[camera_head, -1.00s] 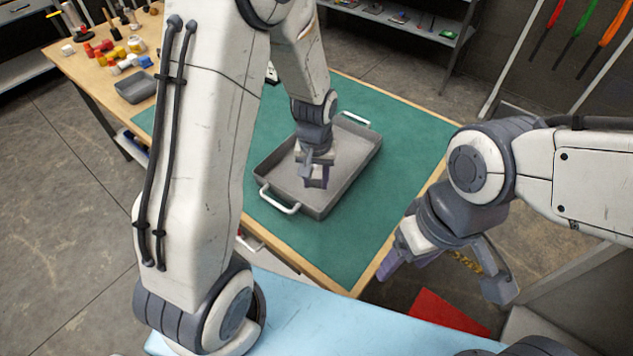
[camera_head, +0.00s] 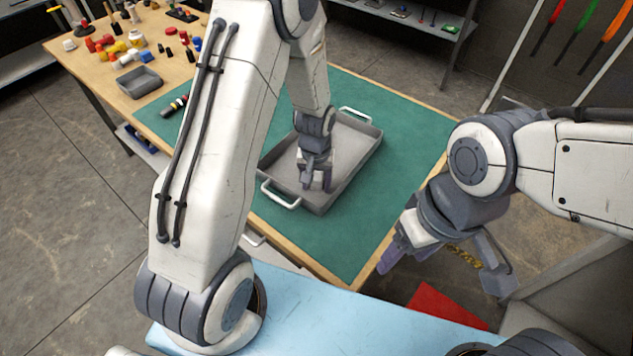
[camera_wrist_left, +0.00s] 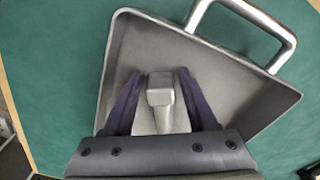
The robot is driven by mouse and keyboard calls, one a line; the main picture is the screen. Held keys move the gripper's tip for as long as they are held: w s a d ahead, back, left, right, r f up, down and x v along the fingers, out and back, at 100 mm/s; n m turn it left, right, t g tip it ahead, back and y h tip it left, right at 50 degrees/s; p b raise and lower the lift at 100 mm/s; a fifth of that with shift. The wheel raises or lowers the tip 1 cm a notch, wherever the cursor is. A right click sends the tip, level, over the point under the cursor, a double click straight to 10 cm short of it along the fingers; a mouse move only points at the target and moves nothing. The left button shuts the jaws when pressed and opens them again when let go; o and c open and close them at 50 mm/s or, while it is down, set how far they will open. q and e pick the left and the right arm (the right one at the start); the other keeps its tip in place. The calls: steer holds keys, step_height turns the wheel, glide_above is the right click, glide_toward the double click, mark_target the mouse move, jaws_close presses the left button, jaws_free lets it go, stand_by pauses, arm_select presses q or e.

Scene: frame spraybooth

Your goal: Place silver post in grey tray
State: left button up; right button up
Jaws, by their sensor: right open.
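The grey tray (camera_head: 343,180) with two white handles lies on the green mat. My left gripper (camera_head: 317,186) is low inside it. In the left wrist view, the silver post (camera_wrist_left: 160,92) with a squarish end is between the purple fingers of my left gripper (camera_wrist_left: 160,76). Gaps show on both sides of the post, so the fingers are open around it. The tray (camera_wrist_left: 240,62) is behind it. Whether the post rests on the tray floor is hard to tell. My right gripper (camera_head: 443,278) is open and empty beyond the table's right edge.
The green mat (camera_head: 410,130) is clear right of the tray. A small grey bin (camera_head: 138,82) and several coloured parts (camera_head: 120,48) are on the table's wooden left end. A dark striped item (camera_head: 175,105) lies on the mat's left part. A shelf (camera_head: 400,22) stands behind.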

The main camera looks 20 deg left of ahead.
arm_select(q)
steer(key=shift+r, duration=0.15)
step_height(320, 180, up, 12)
steer(key=b, duration=0.1)
steer(key=s+d+r+m, duration=0.2)
steer(key=s+d+m, duration=0.1)
steer(key=s, duration=0.4)
steer(key=s+d+r+m, duration=0.3)
steer(key=s+d, duration=0.1)
steer(key=s, duration=0.4)
steer(key=s+d+r+m+h, duration=0.1)
steer(key=s+d+r+m, duration=0.1)
steer(key=s, duration=0.5)
steer(key=d+m, duration=0.1)
steer(key=d, duration=0.1)
steer(key=shift+s+d+r+m, duration=0.2)
steer(key=shift+s+d+m, duration=0.1)
